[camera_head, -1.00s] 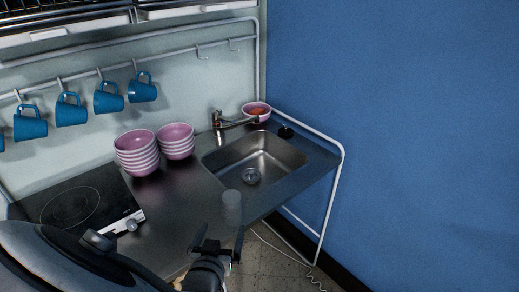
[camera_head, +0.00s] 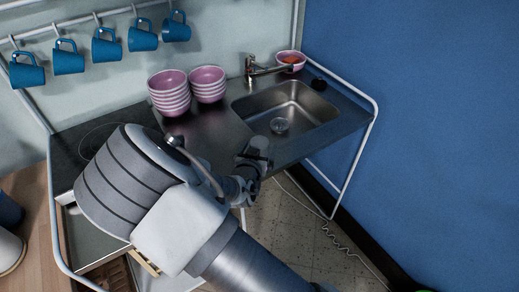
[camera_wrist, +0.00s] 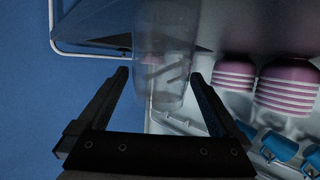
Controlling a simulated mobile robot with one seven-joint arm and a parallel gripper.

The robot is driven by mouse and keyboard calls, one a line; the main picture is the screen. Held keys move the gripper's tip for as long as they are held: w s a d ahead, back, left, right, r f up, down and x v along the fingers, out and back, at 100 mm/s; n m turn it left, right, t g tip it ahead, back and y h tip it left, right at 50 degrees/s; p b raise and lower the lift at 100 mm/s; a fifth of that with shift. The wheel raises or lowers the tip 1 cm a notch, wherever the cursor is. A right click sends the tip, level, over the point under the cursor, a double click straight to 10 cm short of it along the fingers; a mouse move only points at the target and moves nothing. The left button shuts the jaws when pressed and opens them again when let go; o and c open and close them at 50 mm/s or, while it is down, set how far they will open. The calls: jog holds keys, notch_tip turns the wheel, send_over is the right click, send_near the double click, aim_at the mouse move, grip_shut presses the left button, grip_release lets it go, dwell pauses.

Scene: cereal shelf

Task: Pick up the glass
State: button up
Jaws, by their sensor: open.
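The clear glass (camera_wrist: 166,50) shows in the wrist view, faint and see-through, ahead of my gripper and largely in line with the gap between its fingers. My gripper (camera_wrist: 160,75) is open, with one dark finger on each side of the lower part of the glass in the picture. I cannot tell whether either finger touches it. In the head view my gripper (camera_head: 258,160) is at the counter's front edge, left of and in front of the sink, and the glass cannot be made out there.
Two stacks of pink-and-white bowls (camera_head: 169,93) stand on the counter behind my gripper. The sink (camera_head: 292,108) with its tap (camera_head: 262,68) is to the right. Blue mugs (camera_head: 106,46) hang from a rail. A small bowl (camera_head: 291,60) sits behind the sink.

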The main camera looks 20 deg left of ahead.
jog(key=shift+w+f, duration=0.1)
jog(key=shift+w, duration=0.15)
grip_shut()
dwell(0.3)
